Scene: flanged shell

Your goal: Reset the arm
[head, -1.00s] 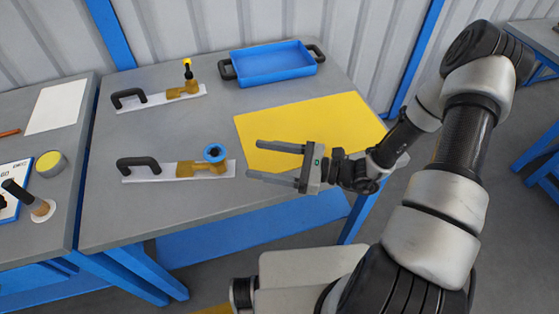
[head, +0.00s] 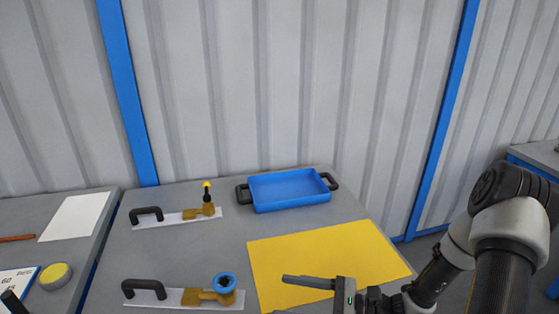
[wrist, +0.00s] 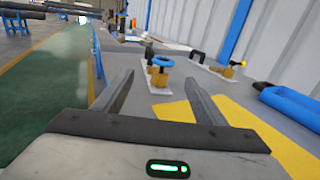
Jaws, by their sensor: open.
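My gripper shows in the head view at the bottom, over the yellow mat (head: 325,255), with one finger in sight and the other cut off by the frame's lower edge. In the wrist view both fingers of my gripper (wrist: 160,98) stand apart with nothing between them. My arm comes in from the right side of the head view.
On the grey table are a blue tray (head: 290,190) with black handles, a fixture with a blue ring (head: 225,283) and a fixture with a yellow-tipped post (head: 207,197). A side table at left holds a white sheet (head: 75,217) and a yellow-topped tin (head: 55,275).

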